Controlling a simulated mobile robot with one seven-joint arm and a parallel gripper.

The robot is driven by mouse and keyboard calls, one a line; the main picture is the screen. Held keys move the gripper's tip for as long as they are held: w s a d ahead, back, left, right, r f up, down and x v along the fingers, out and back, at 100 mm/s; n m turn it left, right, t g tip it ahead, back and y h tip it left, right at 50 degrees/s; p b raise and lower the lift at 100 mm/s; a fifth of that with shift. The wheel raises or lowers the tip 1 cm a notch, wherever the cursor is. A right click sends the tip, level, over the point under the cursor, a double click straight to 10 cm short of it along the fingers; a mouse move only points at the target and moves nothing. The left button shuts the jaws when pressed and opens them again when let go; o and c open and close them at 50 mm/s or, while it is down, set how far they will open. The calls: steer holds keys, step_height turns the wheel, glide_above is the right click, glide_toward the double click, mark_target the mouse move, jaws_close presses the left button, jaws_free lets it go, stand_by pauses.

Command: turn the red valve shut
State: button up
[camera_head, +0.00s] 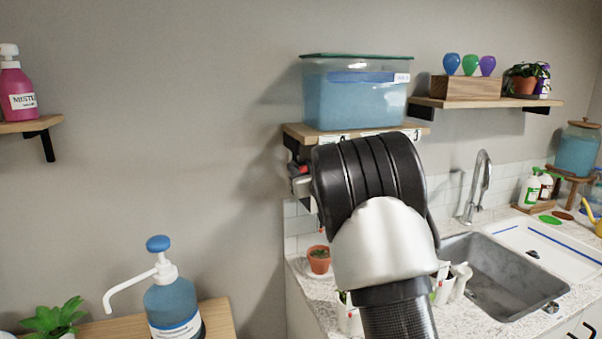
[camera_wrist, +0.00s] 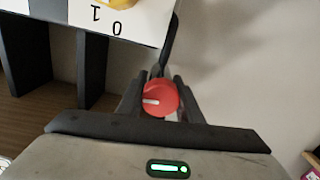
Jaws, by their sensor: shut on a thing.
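The red valve (camera_wrist: 160,98) is a round knob with a white mark, in the middle of the wrist view. The mark points left in that view. My gripper (camera_wrist: 159,88) is shut on the knob, with one dark finger on each side. A white plate (camera_wrist: 140,22) with the figures 0 and 1, upside down in this view, sits above and left of the knob, with part of a yellow thing at the top edge. In the head view my arm hides most of the area below the water tank (camera_head: 355,95), including the valve's face.
The tank stands on a wooden wall shelf (camera_head: 293,131). A blue pump bottle (camera_head: 172,305) stands at the lower left.

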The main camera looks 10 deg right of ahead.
steer(key=n+b, duration=0.4)
steer(key=b, duration=0.1)
steer(key=shift+f, duration=0.25)
steer(key=n+b, duration=0.4)
steer(key=n, duration=0.1)
steer(key=shift+a, duration=0.1)
steer(key=n+b, duration=0.4)
steer(key=n, duration=0.1)
steer(key=shift+n+b, duration=0.65)
steer(key=shift+n, duration=0.55)
steer(key=o, duration=1)
steer(key=shift+r, duration=0.1)
steer(key=shift+s, duration=0.15)
